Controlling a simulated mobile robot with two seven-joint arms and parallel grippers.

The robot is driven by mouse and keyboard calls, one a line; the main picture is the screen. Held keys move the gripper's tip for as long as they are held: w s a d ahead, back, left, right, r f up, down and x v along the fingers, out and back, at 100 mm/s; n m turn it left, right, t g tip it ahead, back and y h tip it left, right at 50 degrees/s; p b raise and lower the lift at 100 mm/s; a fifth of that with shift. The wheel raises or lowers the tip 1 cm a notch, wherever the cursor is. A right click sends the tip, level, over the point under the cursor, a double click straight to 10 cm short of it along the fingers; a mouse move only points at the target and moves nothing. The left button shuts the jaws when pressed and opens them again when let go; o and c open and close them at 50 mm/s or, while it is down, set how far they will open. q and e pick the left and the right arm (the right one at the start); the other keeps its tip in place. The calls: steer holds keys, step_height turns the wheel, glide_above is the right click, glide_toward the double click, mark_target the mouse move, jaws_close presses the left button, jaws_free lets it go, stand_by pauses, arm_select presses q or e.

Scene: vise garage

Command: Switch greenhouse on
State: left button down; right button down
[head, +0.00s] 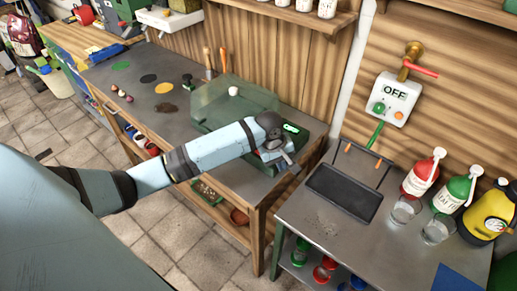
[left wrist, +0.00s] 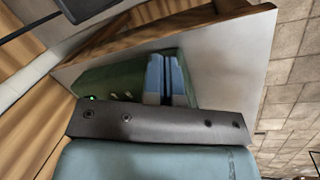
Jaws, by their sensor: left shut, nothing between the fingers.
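The greenhouse, a box with a see-through green lid (head: 225,100), stands at the right end of the long grey bench. A small bright green light (head: 291,128) shows at its right end, beside my wrist; I cannot read any marking on it. My left arm reaches across the front of the greenhouse and hides part of it. My left gripper (head: 283,158) is shut and empty at that right end; I cannot tell whether it touches. My right gripper is out of view.
A white wall box reading OFF (head: 390,100) hangs under a brass tap on the right. The lower table (head: 325,225) holds a black tray (head: 344,191), glasses and bottles. Dark, yellow and green spots mark the bench (head: 130,85). Tiled floor is open at lower left.

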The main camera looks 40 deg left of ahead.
arm_select(q)
steer(key=w+a+r+n+g+y, duration=0.2)
steer(key=a+r+n, duration=0.4)
steer(key=a+r, duration=0.3)
step_height(320, 180, up, 4)
steer(key=shift+w+a+n+g+b, duration=0.45)
steer(key=shift+w+g, duration=0.15)
steer(key=shift+w, duration=0.6)
steer(key=shift+f, duration=0.1)
steer(key=f, duration=0.4)
steer(key=s+f, duration=0.1)
steer(key=f, duration=0.4)
steer(key=f+p, duration=0.1)
steer(key=f, duration=0.3)
steer(key=shift+s+f, duration=0.4)
